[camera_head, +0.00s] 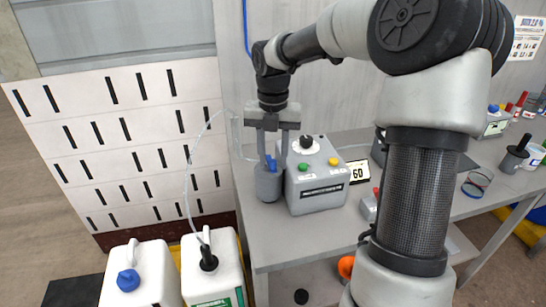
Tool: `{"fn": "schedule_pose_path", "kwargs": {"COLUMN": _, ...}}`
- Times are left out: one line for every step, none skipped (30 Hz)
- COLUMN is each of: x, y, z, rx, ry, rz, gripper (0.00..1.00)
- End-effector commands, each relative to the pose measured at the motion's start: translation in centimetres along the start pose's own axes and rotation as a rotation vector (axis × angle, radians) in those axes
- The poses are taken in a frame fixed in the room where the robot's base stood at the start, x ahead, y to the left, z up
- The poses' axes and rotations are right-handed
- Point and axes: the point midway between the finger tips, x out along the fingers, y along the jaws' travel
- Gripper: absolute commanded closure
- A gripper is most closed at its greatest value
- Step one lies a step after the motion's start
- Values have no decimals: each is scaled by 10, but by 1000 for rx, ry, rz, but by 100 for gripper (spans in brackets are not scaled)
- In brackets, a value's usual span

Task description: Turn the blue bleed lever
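The blue bleed lever (270,163) shows as a small blue piece on top of a grey cylindrical body (268,185). This body stands on the grey bench, against the left side of a grey control box (320,190). My gripper (273,155) points down directly above the lever. Its two fingers are spread apart, with the lever showing between and just below their tips. I cannot tell whether either finger touches it. Part of the lever is hidden by the fingers.
The control box has a black knob (306,142), a green button (303,167) and a yellow button (333,161). A "60" sign (358,171) stands to its right. White jugs (212,268) stand below left. The bench's front left (265,235) is clear.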

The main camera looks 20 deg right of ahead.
Motion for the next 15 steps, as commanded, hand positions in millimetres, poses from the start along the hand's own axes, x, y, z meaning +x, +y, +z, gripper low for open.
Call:
{"fn": "schedule_pose_path", "kwargs": {"x": 0, "y": 0, "z": 0, "rx": 0, "ry": 0, "rz": 0, "gripper": 67}}
{"fn": "schedule_pose_path", "kwargs": {"x": 0, "y": 0, "z": 0, "rx": 0, "ry": 0, "rz": 0, "gripper": 67}}
{"fn": "schedule_pose_path", "kwargs": {"x": 0, "y": 0, "z": 0, "rx": 0, "ry": 0, "rz": 0, "gripper": 69}}
{"fn": "schedule_pose_path", "kwargs": {"x": 0, "y": 0, "z": 0, "rx": 0, "ry": 0, "rz": 0, "gripper": 74}}
{"fn": "schedule_pose_path", "kwargs": {"x": 0, "y": 0, "z": 0, "rx": 0, "ry": 0, "rz": 0, "gripper": 79}}
{"fn": "schedule_pose_path", "kwargs": {"x": 0, "y": 0, "z": 0, "rx": 0, "ry": 0, "rz": 0, "gripper": 85}}
{"fn": "schedule_pose_path", "kwargs": {"x": 0, "y": 0, "z": 0, "rx": 0, "ry": 0, "rz": 0, "gripper": 90}}
{"fn": "schedule_pose_path", "kwargs": {"x": 0, "y": 0, "z": 0, "rx": 0, "ry": 0, "rz": 0, "gripper": 96}}
{"fn": "schedule_pose_path", "kwargs": {"x": 0, "y": 0, "z": 0, "rx": 0, "ry": 0, "rz": 0, "gripper": 100}}
{"fn": "schedule_pose_path", "kwargs": {"x": 0, "y": 0, "z": 0, "rx": 0, "ry": 0, "rz": 0, "gripper": 100}}
{"fn": "schedule_pose_path", "kwargs": {"x": 0, "y": 0, "z": 0, "rx": 0, "ry": 0, "rz": 0, "gripper": 100}}
{"fn": "schedule_pose_path", "kwargs": {"x": 0, "y": 0, "z": 0, "rx": 0, "ry": 0, "rz": 0, "gripper": 100}}
{"fn": "schedule_pose_path", "kwargs": {"x": -1, "y": 0, "z": 0, "rx": 1, "ry": 0, "rz": 0, "gripper": 100}}
{"fn": "schedule_pose_path", "kwargs": {"x": -1, "y": 0, "z": 0, "rx": 3, "ry": 0, "rz": 0, "gripper": 100}}
{"fn": "schedule_pose_path", "kwargs": {"x": -1, "y": 0, "z": 0, "rx": 6, "ry": 0, "rz": 0, "gripper": 100}}
